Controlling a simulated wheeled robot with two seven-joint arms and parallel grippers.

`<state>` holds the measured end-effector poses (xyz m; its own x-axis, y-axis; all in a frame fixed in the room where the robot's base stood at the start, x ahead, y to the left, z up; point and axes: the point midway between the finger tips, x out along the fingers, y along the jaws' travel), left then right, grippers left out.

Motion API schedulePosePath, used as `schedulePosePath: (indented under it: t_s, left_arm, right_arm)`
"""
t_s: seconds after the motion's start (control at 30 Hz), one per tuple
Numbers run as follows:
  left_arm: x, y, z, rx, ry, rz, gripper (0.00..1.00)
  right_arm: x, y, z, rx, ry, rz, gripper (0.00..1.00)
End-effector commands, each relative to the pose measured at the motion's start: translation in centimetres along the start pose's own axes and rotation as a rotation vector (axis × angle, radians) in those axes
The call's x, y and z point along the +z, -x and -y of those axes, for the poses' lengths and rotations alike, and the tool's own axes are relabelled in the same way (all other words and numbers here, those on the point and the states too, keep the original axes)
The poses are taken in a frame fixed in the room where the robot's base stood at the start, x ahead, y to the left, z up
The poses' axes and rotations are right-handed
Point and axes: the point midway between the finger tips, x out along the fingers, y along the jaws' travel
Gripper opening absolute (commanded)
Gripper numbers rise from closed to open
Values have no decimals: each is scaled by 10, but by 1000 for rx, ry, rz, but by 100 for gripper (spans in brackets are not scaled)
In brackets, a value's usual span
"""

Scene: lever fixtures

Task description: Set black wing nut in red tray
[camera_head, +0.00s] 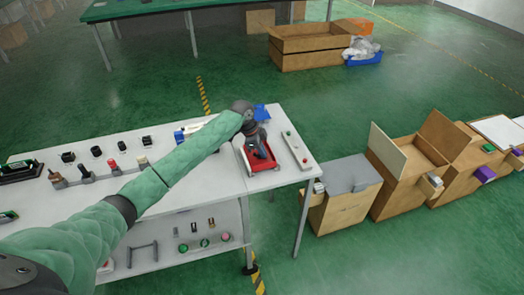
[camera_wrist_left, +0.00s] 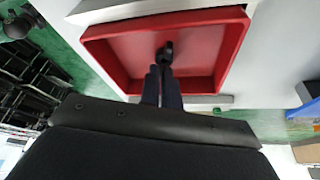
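The red tray (camera_head: 263,169) sits on the right part of the white table, and it fills the upper middle of the left wrist view (camera_wrist_left: 205,40). My left gripper (camera_head: 261,149) reaches in over the tray, pointing down. In the left wrist view its two dark fingers (camera_wrist_left: 163,80) are close together, with the black wing nut (camera_wrist_left: 166,49) at their tips. The nut shows against the red floor of the tray, inside its walls. I cannot tell whether the nut touches that floor. My right gripper is not in view.
A pale bar-like fixture (camera_head: 293,147) stands just right of the tray. Several lever fixtures (camera_head: 113,165) line the table at left. Cardboard boxes (camera_head: 405,180) stand on the floor at right. A lower panel (camera_head: 200,235) holds buttons.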

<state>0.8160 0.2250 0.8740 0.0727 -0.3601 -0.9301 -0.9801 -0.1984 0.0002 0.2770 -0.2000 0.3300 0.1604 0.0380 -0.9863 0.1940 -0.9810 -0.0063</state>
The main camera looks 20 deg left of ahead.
Motion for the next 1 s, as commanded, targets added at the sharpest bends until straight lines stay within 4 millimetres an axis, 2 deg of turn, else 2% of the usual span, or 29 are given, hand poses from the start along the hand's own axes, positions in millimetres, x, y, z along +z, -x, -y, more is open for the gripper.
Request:
schedulePosePath:
  t_s: [0.17, 0.3, 0.7, 0.77, 0.83, 1.0]
  left_arm:
    - [1, -2, 0, 0, 0, 0, 0]
    - [1, -2, 0, 0, 0, 0, 26]
    - [0, 3, 0, -1, 0, 0, 26]
    - [0, 9, 0, -2, 0, 0, 26]
    - [1, 18, 1, -2, 0, 0, 26]
    - [1, 51, 1, -3, -1, 0, 26]
  right_arm:
    - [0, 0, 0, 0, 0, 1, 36]
    - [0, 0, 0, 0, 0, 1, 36]
    - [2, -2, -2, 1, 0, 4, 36]
    - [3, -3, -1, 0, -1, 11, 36]
    - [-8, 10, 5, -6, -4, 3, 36]
    - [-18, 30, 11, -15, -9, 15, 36]
